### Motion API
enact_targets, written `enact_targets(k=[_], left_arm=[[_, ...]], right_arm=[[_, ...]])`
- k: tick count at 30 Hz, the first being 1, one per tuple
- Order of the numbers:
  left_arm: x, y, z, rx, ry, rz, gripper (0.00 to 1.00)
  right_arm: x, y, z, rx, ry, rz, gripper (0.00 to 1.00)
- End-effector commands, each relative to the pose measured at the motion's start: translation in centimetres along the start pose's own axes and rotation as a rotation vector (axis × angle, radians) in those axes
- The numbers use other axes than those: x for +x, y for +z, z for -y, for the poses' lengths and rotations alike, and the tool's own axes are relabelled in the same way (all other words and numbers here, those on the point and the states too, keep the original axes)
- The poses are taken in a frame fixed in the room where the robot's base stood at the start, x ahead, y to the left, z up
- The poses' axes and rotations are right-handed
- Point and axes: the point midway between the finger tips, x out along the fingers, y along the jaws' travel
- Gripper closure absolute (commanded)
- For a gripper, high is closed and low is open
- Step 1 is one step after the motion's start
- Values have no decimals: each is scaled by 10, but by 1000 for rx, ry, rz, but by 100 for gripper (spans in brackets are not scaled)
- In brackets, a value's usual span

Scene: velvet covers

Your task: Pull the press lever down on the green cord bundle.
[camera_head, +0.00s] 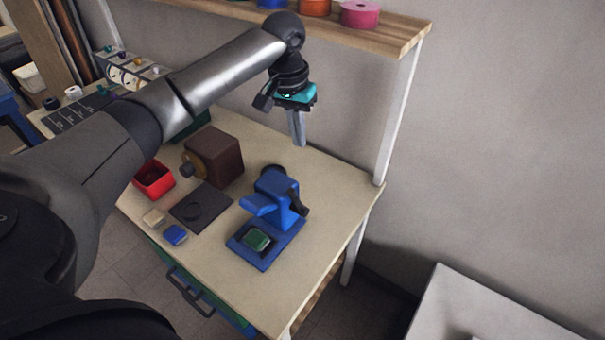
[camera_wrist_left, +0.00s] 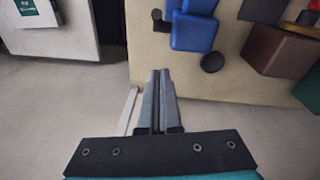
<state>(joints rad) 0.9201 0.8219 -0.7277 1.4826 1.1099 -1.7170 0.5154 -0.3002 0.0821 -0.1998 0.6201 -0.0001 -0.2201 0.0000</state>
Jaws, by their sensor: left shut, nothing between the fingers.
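A blue press (camera_head: 276,193) stands on the workbench near its right edge, with a black part on its right side and a blue arm over its base. A green cord bundle (camera_head: 257,239) lies on the press's blue base plate. My left gripper (camera_head: 300,142) is shut and empty, pointing down above the bench's back edge, behind the press and apart from it. In the left wrist view its fingers (camera_wrist_left: 158,75) are together and the blue press (camera_wrist_left: 195,30) is beyond them. The cord bundle is not visible there. My right gripper is not in view.
On the workbench (camera_head: 222,271) are a brown box (camera_head: 213,156), a red bin (camera_head: 154,179), a dark mat (camera_head: 201,207), a blue block (camera_head: 175,235) and a beige block (camera_head: 153,217). A shelf with spools (camera_head: 360,14) and its white post (camera_head: 398,105) stand behind.

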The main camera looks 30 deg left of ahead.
Motion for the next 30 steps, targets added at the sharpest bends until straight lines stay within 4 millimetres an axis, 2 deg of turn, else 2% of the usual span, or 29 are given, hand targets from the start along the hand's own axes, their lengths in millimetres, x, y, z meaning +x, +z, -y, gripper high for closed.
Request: enact_targets(k=[3,11,17,20,30], left_arm=[[-6,0,3,-9,-1,4,100],[-6,-1,2,-9,0,4,100],[4,0,2,-9,0,5,100],[20,0,3,-10,-1,6,100],[94,0,2,-9,-1,6,100]], right_arm=[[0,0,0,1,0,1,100],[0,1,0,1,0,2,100],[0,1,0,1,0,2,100],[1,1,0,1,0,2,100],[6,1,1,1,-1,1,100]])
